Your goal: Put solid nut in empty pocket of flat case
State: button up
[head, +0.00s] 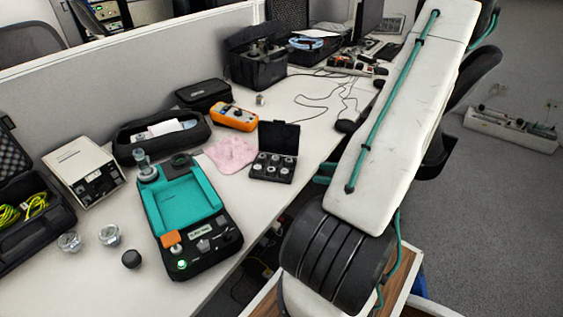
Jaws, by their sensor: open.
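The flat case (279,136) is small and black and stands open on the white table, its lid raised at the back. Several round silver pieces (270,170) sit in its pockets; I cannot tell which pocket is empty. A small silver piece (260,99) stands alone on the table behind the case, beyond the orange meter. It may be the solid nut, but it is too small to be sure. My arm's white link and black joint fill the right side of the head view. My gripper is out of view.
A teal-and-black device (188,205) stands left of the case, with a pink cloth (231,154) between. An orange meter (233,117) and a black pouch (161,134) lie behind. Clear jars (109,235) and a black knob (131,259) stand front left. Cables (325,98) run across the back right.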

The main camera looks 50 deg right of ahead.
jog(key=w+a+r+n+g+y, duration=0.3)
jog(key=w+a+r+n+g, duration=0.25)
jog(key=a+r+n, duration=0.45)
jog(key=w+a+r+n+g+y, duration=0.35)
jog(key=a+r+n+g, duration=0.35)
jog(key=a, duration=0.4)
jog(key=s+a+r+n+h, duration=1)
jog(key=a+r+n, duration=0.2)
jog(key=n, duration=0.4)
